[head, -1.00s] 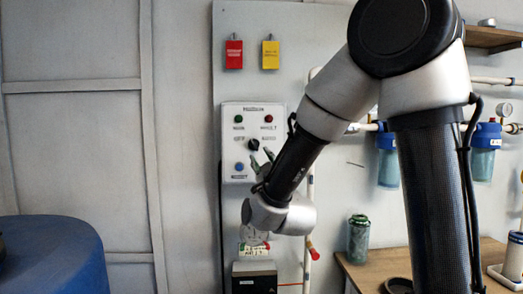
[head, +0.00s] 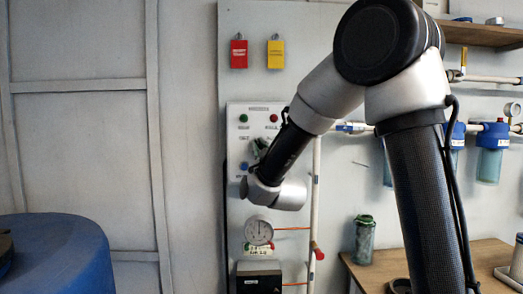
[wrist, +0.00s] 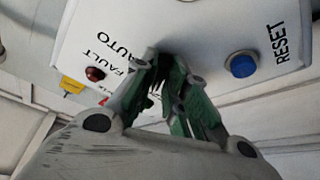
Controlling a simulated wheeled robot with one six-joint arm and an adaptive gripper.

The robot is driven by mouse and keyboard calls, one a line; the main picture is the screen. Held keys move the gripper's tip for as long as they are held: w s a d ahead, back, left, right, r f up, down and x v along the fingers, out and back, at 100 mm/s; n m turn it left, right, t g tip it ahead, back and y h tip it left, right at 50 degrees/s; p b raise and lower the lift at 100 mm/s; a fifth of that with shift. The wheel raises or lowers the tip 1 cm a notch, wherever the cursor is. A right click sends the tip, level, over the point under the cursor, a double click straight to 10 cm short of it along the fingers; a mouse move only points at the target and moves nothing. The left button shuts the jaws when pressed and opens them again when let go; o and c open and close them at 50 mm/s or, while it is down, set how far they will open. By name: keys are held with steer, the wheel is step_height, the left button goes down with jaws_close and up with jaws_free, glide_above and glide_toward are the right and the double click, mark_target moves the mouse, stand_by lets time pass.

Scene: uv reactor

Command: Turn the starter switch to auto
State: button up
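The white starter box (head: 234,140) is on the wall panel, with a green light (head: 243,118), a red light (head: 274,118) and a blue button (head: 244,166). In the wrist view the box face (wrist: 215,30) shows the words AUTO, FAULT and RESET, the blue reset button (wrist: 241,64) and the red fault light (wrist: 95,74). My gripper (head: 260,146) is in front of the middle of the box, over the switch's place. In the wrist view its fingers (wrist: 166,68) are close together with something dark between them. The switch and its angle are hidden; I cannot tell whether it is gripped.
A red tag (head: 239,54) and a yellow tag (head: 276,54) hang above the box. A gauge (head: 259,232) and a dark box (head: 259,280) are below it. A white pipe (head: 316,190) runs at its right. A blue barrel (head: 60,255) stands at lower left.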

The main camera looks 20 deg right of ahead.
jaws_close()
steer(key=shift+a+m, duration=0.1)
steer(key=shift+m, duration=0.3)
steer(key=m+h, duration=0.1)
steer(key=m, duration=0.1)
steer(key=m+h, duration=0.1)
steer(key=m, duration=0.1)
steer(key=m+h, duration=0.1)
steer(key=m, duration=0.1)
steer(key=shift+a+f+m+h, duration=0.1)
steer(key=shift+a+m+h, duration=0.2)
steer(key=m+h, duration=0.1)
steer(key=m, duration=0.2)
steer(key=m+g+h, duration=0.1)
steer(key=m+h, duration=0.1)
steer(key=m, duration=0.1)
steer(key=m+h, duration=0.2)
steer(key=m, duration=0.2)
steer(key=shift+w+a+g, duration=0.1)
steer(key=shift+a+g, duration=0.2)
steer(key=shift+g, duration=0.1)
steer(key=o, duration=0.6)
jaws_free()
steer(key=shift+c, duration=0.2)
